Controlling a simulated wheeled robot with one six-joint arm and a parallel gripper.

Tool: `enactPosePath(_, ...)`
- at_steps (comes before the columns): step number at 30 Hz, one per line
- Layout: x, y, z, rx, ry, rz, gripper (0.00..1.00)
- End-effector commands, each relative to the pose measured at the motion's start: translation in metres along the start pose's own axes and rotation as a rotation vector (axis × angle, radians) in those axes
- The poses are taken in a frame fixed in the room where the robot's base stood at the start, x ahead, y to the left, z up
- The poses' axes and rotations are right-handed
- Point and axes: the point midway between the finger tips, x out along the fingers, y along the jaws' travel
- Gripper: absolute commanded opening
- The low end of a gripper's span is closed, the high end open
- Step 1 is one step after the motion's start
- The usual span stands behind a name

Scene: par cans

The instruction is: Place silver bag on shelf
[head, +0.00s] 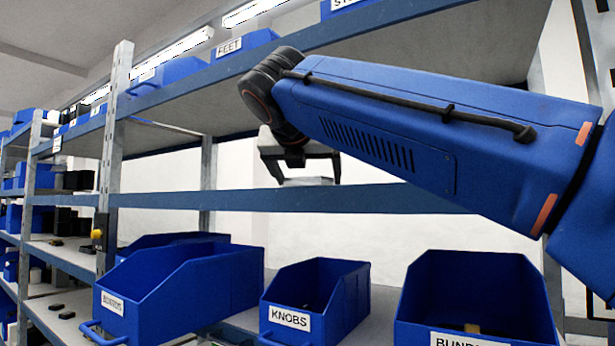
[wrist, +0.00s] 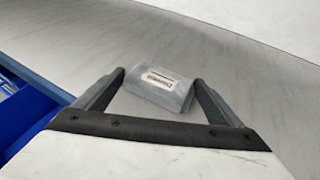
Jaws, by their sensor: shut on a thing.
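The silver bag (wrist: 160,88) is a small pale grey packet with a dark-printed label. It sits between the two fingers of my gripper (wrist: 159,78) in the wrist view, and the gripper is shut on it. In the head view my gripper (head: 307,178) points down at the middle shelf level, and a pale sliver of the bag (head: 308,181) shows between its fingers. The shelf (head: 340,198) shows its blue front beam just below the gripper. A grey surface (wrist: 60,50) lies beneath the bag in the wrist view; whether they touch I cannot tell.
Blue bins stand on the lower level, including the KNOBS bin (head: 318,300), with bins to its left (head: 180,285) and right (head: 475,290). The upper shelf (head: 400,35) is close above my arm. A grey upright post (head: 112,160) stands left. The middle level beside the gripper looks empty.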

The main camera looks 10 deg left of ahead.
Motion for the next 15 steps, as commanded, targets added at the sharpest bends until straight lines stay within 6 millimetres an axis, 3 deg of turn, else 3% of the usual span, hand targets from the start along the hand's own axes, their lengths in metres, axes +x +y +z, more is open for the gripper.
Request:
enactPosePath(12, 0.0016, -0.0001, -0.0042, 0.000, 0.000, 0.000, 0.62)
enactPosePath(13, 0.0017, -0.0001, -0.0045, 0.001, 0.000, 0.000, 0.92)
enactPosePath(14, 0.0017, -0.0001, -0.0043, 0.001, 0.000, 0.000, 0.99)
enactPosePath(15, 0.0016, 0.0000, -0.0042, 0.001, 0.000, 0.000, 1.00)
